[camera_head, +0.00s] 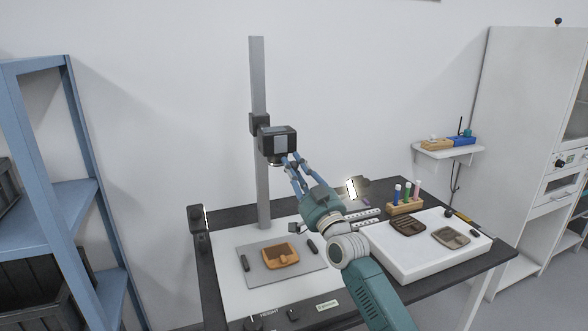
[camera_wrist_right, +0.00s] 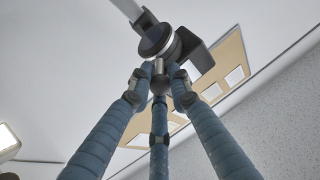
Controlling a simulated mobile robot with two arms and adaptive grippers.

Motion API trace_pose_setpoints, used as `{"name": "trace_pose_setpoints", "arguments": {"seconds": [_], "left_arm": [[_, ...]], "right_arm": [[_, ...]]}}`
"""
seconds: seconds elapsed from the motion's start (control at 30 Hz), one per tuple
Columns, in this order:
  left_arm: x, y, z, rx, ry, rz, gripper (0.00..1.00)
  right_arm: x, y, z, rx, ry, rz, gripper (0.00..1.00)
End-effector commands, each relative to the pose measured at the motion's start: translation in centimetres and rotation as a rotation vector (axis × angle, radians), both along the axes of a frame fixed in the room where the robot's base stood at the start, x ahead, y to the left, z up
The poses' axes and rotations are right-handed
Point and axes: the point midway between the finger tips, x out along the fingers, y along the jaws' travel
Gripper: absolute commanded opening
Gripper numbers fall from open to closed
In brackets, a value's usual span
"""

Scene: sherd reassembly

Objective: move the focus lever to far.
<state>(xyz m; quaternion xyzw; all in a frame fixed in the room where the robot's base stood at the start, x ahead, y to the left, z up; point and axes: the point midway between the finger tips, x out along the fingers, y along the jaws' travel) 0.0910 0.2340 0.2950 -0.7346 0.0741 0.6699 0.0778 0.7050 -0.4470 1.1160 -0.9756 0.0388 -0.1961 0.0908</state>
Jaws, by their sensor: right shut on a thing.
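The dark boxy camera (camera_head: 280,142) is mounted on a tall grey column (camera_head: 258,80) at the back of the table. Its lens points down and shows in the right wrist view as a round black barrel (camera_wrist_right: 155,40) with a pale ring. A small dark knob-ended lever (camera_wrist_right: 160,84) stands out from that ring. My right gripper (camera_head: 290,161) reaches up to just below the camera. In the wrist view its blue fingers (camera_wrist_right: 159,88) are shut around the lever's knob. I cannot read which setting the lever is at. My left gripper is out of view.
Below the camera, an orange-brown sherd (camera_head: 280,255) lies on a grey plate (camera_head: 258,280) between dark bars. To the right are a white padded board (camera_head: 400,262) with brown sherds and a wooden rack (camera_head: 404,208) of coloured tubes. A blue shelf (camera_head: 50,205) stands at left.

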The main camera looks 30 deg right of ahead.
Motion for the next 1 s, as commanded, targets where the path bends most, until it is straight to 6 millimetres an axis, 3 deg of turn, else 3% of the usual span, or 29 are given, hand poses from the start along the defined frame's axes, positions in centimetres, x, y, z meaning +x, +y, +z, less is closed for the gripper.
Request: {"name": "trace_pose_setpoints", "arguments": {"seconds": [0.07,0.1,0.17,0.57,1.0], "left_arm": [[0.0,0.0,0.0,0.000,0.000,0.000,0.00],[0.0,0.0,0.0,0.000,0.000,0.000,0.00],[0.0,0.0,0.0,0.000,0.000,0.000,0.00],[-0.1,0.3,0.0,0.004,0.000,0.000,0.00],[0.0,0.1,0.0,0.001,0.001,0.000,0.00]], "right_arm": [[0.0,0.0,-0.1,-0.001,0.002,0.000,0.00],[0.0,0.0,-0.1,0.000,0.002,-0.001,0.26],[0.0,0.0,-0.1,0.000,0.002,-0.001,0.37],[-0.7,0.1,-0.5,0.000,0.002,-0.001,0.37],[-8.6,1.0,-3.8,-0.002,0.005,-0.001,0.37]]}}
